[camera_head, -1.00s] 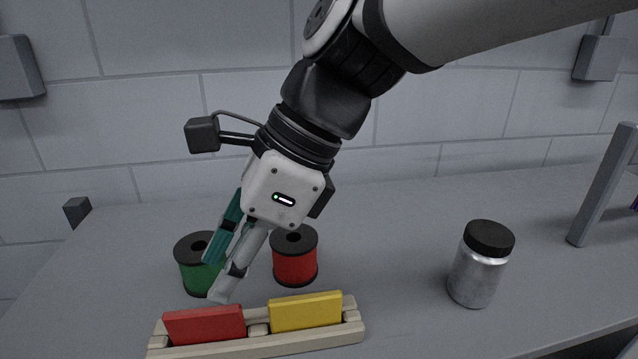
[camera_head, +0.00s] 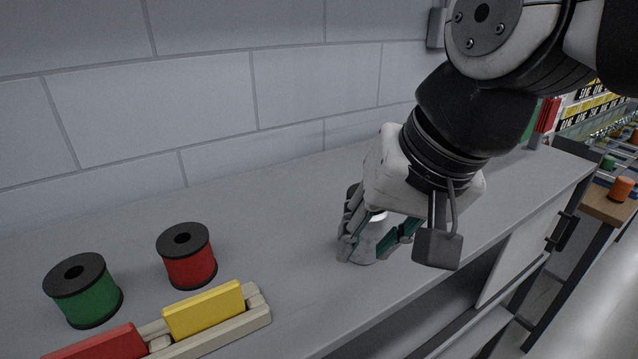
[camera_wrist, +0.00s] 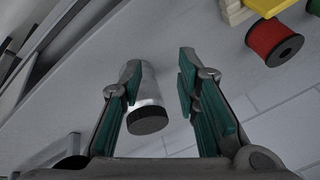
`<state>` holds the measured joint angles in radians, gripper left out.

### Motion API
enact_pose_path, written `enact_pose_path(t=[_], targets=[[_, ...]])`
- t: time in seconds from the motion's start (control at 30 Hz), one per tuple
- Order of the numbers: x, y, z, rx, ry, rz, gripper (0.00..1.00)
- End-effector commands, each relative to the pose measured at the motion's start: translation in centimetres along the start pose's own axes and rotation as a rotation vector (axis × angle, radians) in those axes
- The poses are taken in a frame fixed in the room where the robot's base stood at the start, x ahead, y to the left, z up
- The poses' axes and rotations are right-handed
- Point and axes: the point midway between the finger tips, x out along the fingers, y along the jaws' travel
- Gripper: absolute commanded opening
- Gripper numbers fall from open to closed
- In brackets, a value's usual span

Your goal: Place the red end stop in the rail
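A red block (camera_head: 105,345), which looks like the red end stop, sits at the left end of a cream rail (camera_head: 215,336), cut off by the lower picture edge in the head view. A yellow block (camera_head: 203,311) sits in the same rail to its right. The rail also shows at the top of the wrist view (camera_wrist: 234,12); the red block does not. My gripper (camera_head: 376,250) is well right of the rail, pointing down at the bench. It is open, with a silver jar (camera_wrist: 150,92) between its fingers, nearer the left finger in the wrist view.
A green spool (camera_head: 83,291) and a red spool (camera_head: 187,256) stand behind the rail. The bench (camera_head: 290,270) is clear between the rail and my gripper. The bench's front edge runs close to the jar. A wall stands behind; an orange cylinder (camera_head: 621,188) is far right.

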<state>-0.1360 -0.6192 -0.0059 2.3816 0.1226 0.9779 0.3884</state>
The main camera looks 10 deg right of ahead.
Motion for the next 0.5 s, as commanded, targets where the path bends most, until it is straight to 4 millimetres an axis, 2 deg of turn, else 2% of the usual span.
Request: enact_pose_path(t=[0.03, 0.1, 0.2, 0.33, 0.5], targets=[[0.0, 1.8, 0.1, -0.075, 0.042, 0.031, 0.29], [0.0, 3.7, 0.3, -0.18, 0.079, 0.072, 0.29], [0.1, 5.4, 0.5, -0.282, 0.109, 0.116, 0.29], [0.1, 6.2, 0.6, -0.34, 0.122, 0.141, 0.29], [0.1, 6.2, 0.6, -0.346, 0.121, 0.141, 0.29]])
